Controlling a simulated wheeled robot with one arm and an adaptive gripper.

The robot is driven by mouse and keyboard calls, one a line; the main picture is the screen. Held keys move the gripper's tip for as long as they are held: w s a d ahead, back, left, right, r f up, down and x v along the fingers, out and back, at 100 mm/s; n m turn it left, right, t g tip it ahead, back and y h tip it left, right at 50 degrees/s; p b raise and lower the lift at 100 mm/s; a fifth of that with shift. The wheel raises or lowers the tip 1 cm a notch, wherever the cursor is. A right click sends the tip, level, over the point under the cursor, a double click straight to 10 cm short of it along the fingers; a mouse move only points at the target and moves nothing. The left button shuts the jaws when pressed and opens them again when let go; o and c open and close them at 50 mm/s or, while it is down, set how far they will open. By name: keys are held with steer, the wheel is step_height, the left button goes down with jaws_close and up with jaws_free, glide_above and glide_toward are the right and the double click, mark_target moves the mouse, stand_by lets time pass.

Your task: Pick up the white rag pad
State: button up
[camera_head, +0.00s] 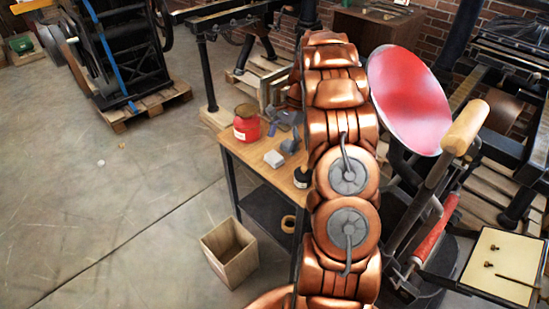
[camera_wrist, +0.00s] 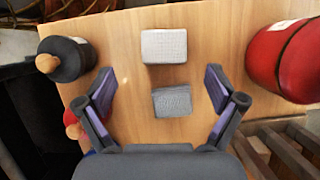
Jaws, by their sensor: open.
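The white rag pad (camera_wrist: 164,46) lies flat on the small wooden table, a pale rectangular block with a woven texture. It also shows in the head view (camera_head: 274,158), near the table's left edge. A similar grey pad (camera_wrist: 172,101) lies just below it in the wrist view. My gripper (camera_wrist: 160,80) is open and empty above the table. Its two fingers stand wide apart on either side of the grey pad, with the white pad beyond the fingertips. In the head view my gripper (camera_head: 282,136) is partly hidden by my copper arm.
A red can (camera_head: 246,126) stands behind the pads on the table (camera_head: 240,152). A black bottle with a wooden top (camera_wrist: 67,60) stands at the opposite side of the pads. A wooden bin (camera_head: 229,252) is on the floor. A hand press with a red disc (camera_head: 410,98) stands right of my arm.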

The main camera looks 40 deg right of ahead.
mark_target(275, 155)
steer(key=shift+w+p+x, duration=0.15)
steer(key=shift+p+x, duration=0.4)
steer(key=shift+x, duration=0.85)
steer(key=shift+w+p+x, duration=0.15)
steer(key=shift+p+x, duration=0.4)
steer(key=shift+x, duration=0.9)
steer(key=c, duration=1.1)
steer(key=shift+r, duration=0.1)
step_height(275, 155, up, 9)
steer(key=b, duration=0.2)
steer(key=shift+w+f+b, duration=0.1)
steer(key=shift+f+b, duration=0.15)
steer(key=shift+b, duration=0.1)
steer(key=shift+r, duration=0.7)
